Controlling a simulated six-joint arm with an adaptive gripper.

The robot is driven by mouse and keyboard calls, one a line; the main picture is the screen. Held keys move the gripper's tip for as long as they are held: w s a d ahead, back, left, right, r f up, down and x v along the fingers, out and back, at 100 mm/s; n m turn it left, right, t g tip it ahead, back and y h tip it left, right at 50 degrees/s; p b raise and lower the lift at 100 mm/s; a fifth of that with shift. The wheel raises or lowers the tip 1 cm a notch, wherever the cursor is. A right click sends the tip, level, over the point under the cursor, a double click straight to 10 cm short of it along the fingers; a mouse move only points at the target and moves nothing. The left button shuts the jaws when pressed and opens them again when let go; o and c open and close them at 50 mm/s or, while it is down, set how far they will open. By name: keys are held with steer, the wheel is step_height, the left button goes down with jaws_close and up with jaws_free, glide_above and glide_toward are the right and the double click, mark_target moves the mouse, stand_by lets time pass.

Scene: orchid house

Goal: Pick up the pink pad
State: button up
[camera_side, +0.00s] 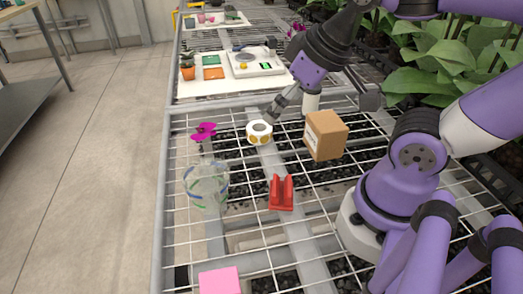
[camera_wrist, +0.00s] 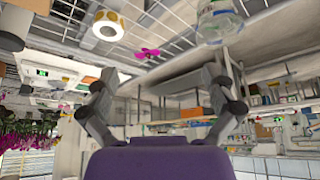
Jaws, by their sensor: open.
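The pink pad (camera_side: 220,281) lies flat on the wire-mesh bench at the bottom edge of the side view, partly cut off by the frame. It does not show in the wrist view. My gripper (camera_side: 281,108) is at the far part of the bench, well away from the pad, just behind a roll of labels. In the wrist view my gripper (camera_wrist: 162,98) has its two fingers spread wide with nothing between them.
A white board (camera_side: 215,91) with items lies behind. Leafy plants (camera_side: 440,70) line the right.

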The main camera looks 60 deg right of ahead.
steer(key=n+g+y, duration=0.3)
steer(key=n+g, duration=0.6)
steer(key=n, duration=1.7)
glide_toward(219, 281)
steer(key=shift+n, duration=0.5)
steer(key=x, duration=0.4)
steer(key=shift+s+f, duration=0.25)
steer(key=shift+s, duration=0.25)
steer(key=x, duration=0.5)
steer(key=shift+w+a+f, duration=0.25)
steer(key=shift+f, duration=0.2)
steer(key=c, duration=1.1)
